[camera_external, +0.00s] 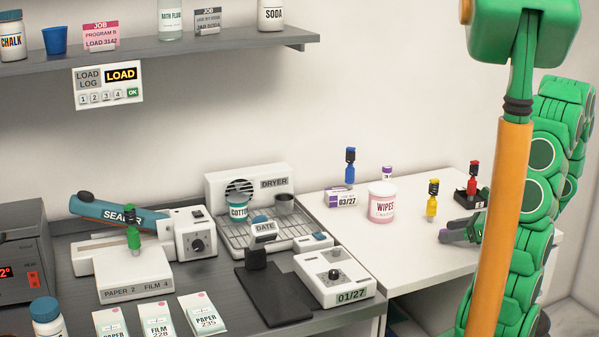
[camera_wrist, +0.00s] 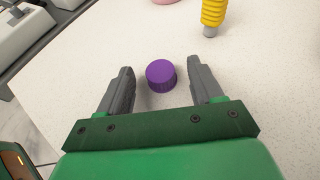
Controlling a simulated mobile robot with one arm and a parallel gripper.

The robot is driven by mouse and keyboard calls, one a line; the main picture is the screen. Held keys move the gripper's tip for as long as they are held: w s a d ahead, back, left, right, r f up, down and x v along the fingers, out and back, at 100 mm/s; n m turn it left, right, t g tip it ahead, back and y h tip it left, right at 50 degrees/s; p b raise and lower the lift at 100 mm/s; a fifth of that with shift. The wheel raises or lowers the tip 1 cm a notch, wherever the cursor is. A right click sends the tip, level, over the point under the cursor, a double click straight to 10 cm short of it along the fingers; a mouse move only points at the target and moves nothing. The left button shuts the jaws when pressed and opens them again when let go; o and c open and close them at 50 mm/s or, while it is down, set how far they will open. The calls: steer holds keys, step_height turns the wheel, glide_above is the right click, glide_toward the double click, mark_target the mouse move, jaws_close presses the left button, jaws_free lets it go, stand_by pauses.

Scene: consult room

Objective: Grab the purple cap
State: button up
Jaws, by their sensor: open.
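The purple cap (camera_wrist: 161,75) is a round, ribbed screw cap lying on the white speckled table (camera_wrist: 262,62). In the wrist view it sits between the two fingers of my gripper (camera_wrist: 161,82), near the fingertips, with clear space on both sides. My gripper is open and holds nothing. In the external view my gripper (camera_external: 458,232) is low over the right part of the white table, its fingers partly hidden by my arm.
A yellow-handled tool (camera_external: 432,199) stands just beyond my gripper. A red one (camera_external: 472,180) stands in a black holder behind. The table's left edge is close.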

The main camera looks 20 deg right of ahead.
steer(key=shift+w+a+f, duration=0.2)
steer(key=shift+w, duration=0.05)
steer(key=shift+c, duration=0.2)
steer(key=c, duration=1.1)
steer(key=shift+r, duration=0.1)
